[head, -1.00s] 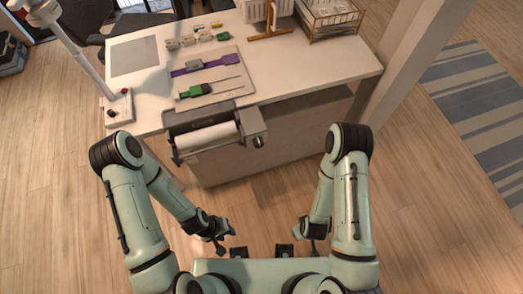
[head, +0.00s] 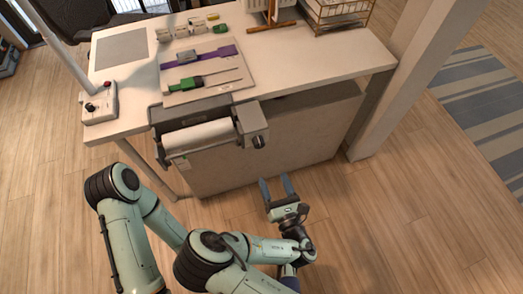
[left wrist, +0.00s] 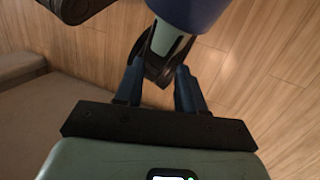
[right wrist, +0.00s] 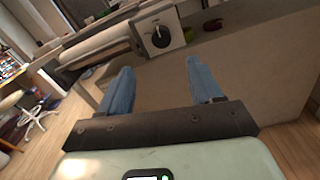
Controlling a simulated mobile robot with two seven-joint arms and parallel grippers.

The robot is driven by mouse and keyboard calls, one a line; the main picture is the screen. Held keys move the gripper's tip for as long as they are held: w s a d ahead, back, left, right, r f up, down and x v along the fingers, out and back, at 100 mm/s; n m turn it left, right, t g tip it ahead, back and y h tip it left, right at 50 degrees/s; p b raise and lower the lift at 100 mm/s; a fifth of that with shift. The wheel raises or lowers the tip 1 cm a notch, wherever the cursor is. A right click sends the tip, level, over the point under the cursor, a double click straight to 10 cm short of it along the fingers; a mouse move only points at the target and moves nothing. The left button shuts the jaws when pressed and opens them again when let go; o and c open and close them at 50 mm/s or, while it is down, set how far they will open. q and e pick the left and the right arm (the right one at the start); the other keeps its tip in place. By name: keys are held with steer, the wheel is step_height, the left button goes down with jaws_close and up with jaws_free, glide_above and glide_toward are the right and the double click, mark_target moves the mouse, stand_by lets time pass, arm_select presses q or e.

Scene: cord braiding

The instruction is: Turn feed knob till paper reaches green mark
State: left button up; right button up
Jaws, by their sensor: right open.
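The paper feeder with its white paper roll (head: 198,138) is mounted at the table's front edge. Its dark feed knob (head: 258,141) is on the grey housing at the right end; the right wrist view shows the knob (right wrist: 160,37) with a white pointer line. My right gripper (head: 277,180) is open and empty, below and slightly right of the knob, apart from it. In the right wrist view the knob lies ahead, between and beyond the fingertips (right wrist: 159,66). My left gripper (left wrist: 158,72) shows its fingers apart, nothing held.
The white table (head: 330,55) holds a board with purple and green tools (head: 200,75), a control box (head: 100,103) and a wire basket (head: 338,14). A pale pillar (head: 420,70) stands right of the table. The floor in front is clear.

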steer(key=w+b, duration=0.2)
arm_select(q)
steer(key=w+a+f+t+y+b, duration=0.25)
steer(key=w+a+f+b, duration=0.3)
steer(key=w+f, duration=0.4)
arm_select(e)
steer(key=b, duration=0.2)
glide_toward(260, 146)
steer(key=w, duration=0.3)
steer(key=x, duration=0.5)
steer(key=shift+s+a+b, duration=0.15)
steer(key=shift+a+b, duration=0.2)
steer(key=shift+b, duration=0.05)
arm_select(q)
steer(key=s+f+n, duration=0.1)
steer(key=s+f, duration=0.3)
steer(key=shift+a+f+g+h, duration=0.25)
steer(key=shift+g+h, duration=0.1)
steer(key=shift+g, duration=0.1)
arm_select(e)
steer(key=shift+w+a, duration=0.15)
steer(key=shift+w, duration=0.3)
steer(key=c, duration=1.1)
